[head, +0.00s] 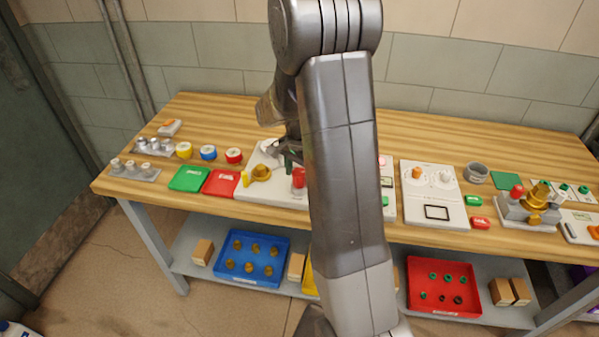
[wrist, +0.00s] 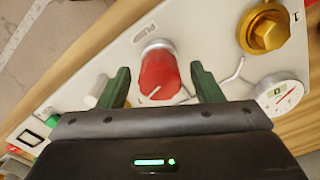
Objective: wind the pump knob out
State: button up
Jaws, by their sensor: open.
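The red knob (wrist: 158,74), apparently the pump knob, sits in a silver collar on a white panel (wrist: 205,30). My gripper (wrist: 160,68) is open, with one dark green finger on each side of the knob in the wrist view. I cannot tell whether either finger touches it. In the head view the red knob (head: 299,179) stands just below and right of my gripper (head: 286,152), partly beside my arm, which hides the panel's right part.
A white knob (wrist: 96,90) is left. In the head view, red (head: 221,182) and green (head: 190,178) plates lie left of the panel.

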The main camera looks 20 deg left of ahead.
jog(key=shift+f, duration=0.1)
jog(key=c, duration=1)
jog(key=shift+n, duration=0.4)
jog(key=n+b, duration=0.1)
jog(key=n, duration=0.2)
jog(key=n+b, duration=0.1)
jog(key=n, duration=0.2)
jog(key=shift+n, duration=0.3)
jog(key=n, duration=0.3)
jog(key=shift+b, duration=0.3)
jog(key=shift+n, duration=2.5)
